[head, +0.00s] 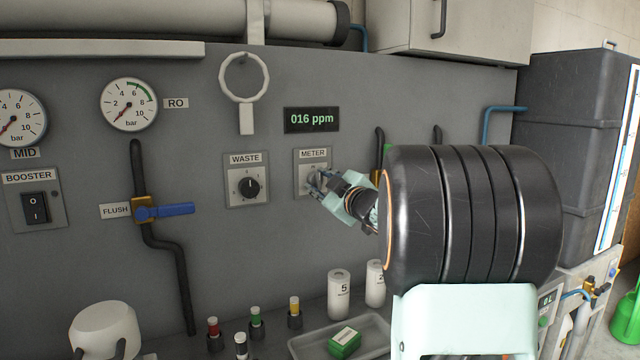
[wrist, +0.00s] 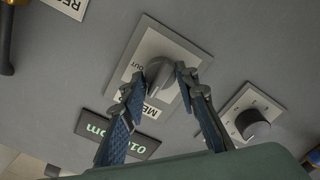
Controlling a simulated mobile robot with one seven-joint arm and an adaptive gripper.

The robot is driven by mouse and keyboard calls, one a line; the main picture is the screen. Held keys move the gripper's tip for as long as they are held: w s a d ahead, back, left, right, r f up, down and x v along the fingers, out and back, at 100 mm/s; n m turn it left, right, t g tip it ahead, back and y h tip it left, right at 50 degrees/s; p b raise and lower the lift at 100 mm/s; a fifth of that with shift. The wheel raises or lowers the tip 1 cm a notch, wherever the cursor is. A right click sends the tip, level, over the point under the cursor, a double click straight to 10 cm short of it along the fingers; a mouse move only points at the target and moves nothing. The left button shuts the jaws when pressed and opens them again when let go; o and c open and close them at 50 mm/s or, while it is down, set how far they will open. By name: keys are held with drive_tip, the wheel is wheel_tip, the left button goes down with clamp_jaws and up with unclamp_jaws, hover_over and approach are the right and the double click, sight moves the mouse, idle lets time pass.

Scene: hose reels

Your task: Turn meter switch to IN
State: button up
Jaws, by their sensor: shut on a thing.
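The meter switch is a grey knob (wrist: 158,74) on a pale plate labelled METER (head: 312,154), on the grey wall panel. My gripper (head: 318,183) reaches it from the right in the head view and covers much of the knob there. In the wrist view my gripper (wrist: 160,82) has one finger on each side of the knob and is shut on it. The word OUT shows on the plate beside the knob. The IN mark cannot be made out, and I cannot tell exactly where the knob points.
The WASTE dial (head: 249,187) sits just left of the meter plate. A display (head: 312,120) reading 016 ppm is above. A blue FLUSH lever (head: 170,211) and the BOOSTER switch (head: 36,207) are farther left. Bottles and a tray (head: 372,345) stand below.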

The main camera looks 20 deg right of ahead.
drive_tip(key=o, duration=1.1)
drive_tip(key=shift+o, duration=0.2)
drive_tip(key=s, duration=1.2)
drive_tip(key=shift+d, duration=0.2)
